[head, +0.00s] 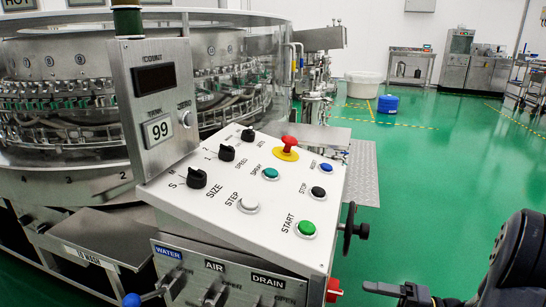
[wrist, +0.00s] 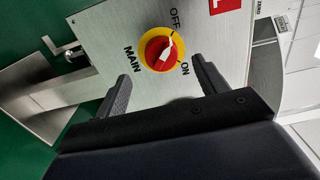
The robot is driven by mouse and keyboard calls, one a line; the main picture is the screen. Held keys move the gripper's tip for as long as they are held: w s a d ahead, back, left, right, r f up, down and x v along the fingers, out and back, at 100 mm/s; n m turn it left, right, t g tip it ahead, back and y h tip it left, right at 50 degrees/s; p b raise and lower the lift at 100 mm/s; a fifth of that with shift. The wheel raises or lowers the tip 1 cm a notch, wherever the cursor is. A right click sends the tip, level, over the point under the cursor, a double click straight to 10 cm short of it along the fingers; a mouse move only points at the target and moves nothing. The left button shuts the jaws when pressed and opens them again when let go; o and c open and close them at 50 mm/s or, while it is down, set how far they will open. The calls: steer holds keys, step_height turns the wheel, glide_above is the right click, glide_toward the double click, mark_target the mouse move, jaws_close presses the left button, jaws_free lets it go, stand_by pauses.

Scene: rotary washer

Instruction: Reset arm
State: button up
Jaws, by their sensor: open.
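My gripper (head: 400,290) is at the lower right of the head view, to the right of the control panel, with part of it cut off by the frame. In the wrist view my gripper (wrist: 161,72) has its two dark fingers spread apart with nothing between them. Beyond the fingertips is a red rotary main switch (wrist: 152,49) on a yellow ring, marked MAIN, OFF and ON. Its white pointer is tilted, and its narrow end seems to lean toward OFF. The fingers appear apart from the switch.
The sloped control panel (head: 240,222) carries black knobs, coloured buttons and a red emergency stop (head: 289,143). A black handwheel (head: 352,230) and a red knob (head: 333,290) stick out on its right side. The green floor (head: 440,190) to the right is largely clear.

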mark_target(335, 291)
steer(key=shift+w+a+r+m+p, duration=0.1)
steer(key=shift+w+a+m+p, duration=0.5)
steer(key=shift+m+p, duration=2)
steer(key=shift+w+a+r+m+p, duration=0.15)
steer(key=shift+a+m+p, duration=1.2)
steer(key=shift+m, duration=2.1)
steer(key=shift+w+a+r+m+p, duration=0.1)
steer(key=shift+w+a+m+p, duration=0.35)
steer(key=shift+m+p, duration=2.25)
steer(key=shift+s+m+b, duration=0.2)
steer(key=shift+m+b, duration=0.1)
steer(key=shift+m, duration=0.05)
